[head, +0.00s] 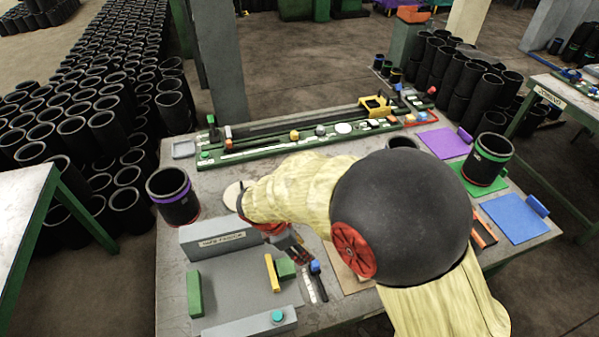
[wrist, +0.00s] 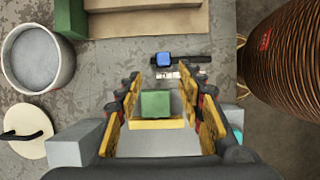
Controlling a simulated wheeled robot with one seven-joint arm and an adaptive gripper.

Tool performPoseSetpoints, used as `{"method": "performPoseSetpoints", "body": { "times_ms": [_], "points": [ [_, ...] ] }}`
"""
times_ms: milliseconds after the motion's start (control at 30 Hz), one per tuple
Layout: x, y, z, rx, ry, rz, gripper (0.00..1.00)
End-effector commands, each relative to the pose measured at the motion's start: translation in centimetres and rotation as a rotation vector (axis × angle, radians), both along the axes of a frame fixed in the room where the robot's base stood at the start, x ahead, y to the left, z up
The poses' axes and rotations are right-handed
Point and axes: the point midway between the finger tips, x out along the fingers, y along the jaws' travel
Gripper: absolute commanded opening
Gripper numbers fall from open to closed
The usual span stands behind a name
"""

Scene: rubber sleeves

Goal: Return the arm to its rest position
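My arm, in a pale yellow cover, reaches over the grey workbench (head: 225,215) in the head view. My gripper (head: 293,250) is low over the front of the bench, beside a grey fixture block (head: 222,238), partly hidden by the arm. In the wrist view my gripper (wrist: 163,88) has its two yellow-padded fingers wide apart, with nothing held between them. A green block (wrist: 155,103) and a yellow bar (wrist: 157,124) show beyond the gap, on the fixture. A black sleeve with a purple band (head: 175,197) stands left of the arm. A green-banded sleeve (head: 487,158) stands to the right.
A long green rail fixture (head: 270,150) runs along the back of the bench. Purple (head: 444,142) and blue (head: 513,217) mats lie at right. A blue-topped tool (head: 316,271) lies near my gripper. Many black sleeves (head: 105,130) stand on the floor at left.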

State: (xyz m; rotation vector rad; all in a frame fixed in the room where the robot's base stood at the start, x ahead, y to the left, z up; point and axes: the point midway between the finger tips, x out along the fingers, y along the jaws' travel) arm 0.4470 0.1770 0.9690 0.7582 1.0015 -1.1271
Motion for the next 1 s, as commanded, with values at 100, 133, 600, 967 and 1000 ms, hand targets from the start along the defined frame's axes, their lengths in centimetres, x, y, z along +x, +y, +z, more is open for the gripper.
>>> {"method": "performPoseSetpoints", "body": {
  "times_ms": [100,133,600,967,1000],
  "points": [
    [0.0,0.0,0.0,0.0,0.0,-0.001,0.38],
    [0.0,0.0,0.0,0.0,-0.001,-0.004,0.38],
    [-5.8,-1.7,1.9,0.096,-0.093,-0.572,0.38],
    [-10.0,-7.0,11.5,0.346,-0.242,-1.196,0.38],
    [-10.5,-7.8,12.7,0.385,-0.263,-1.268,0.38]
  ]
}}
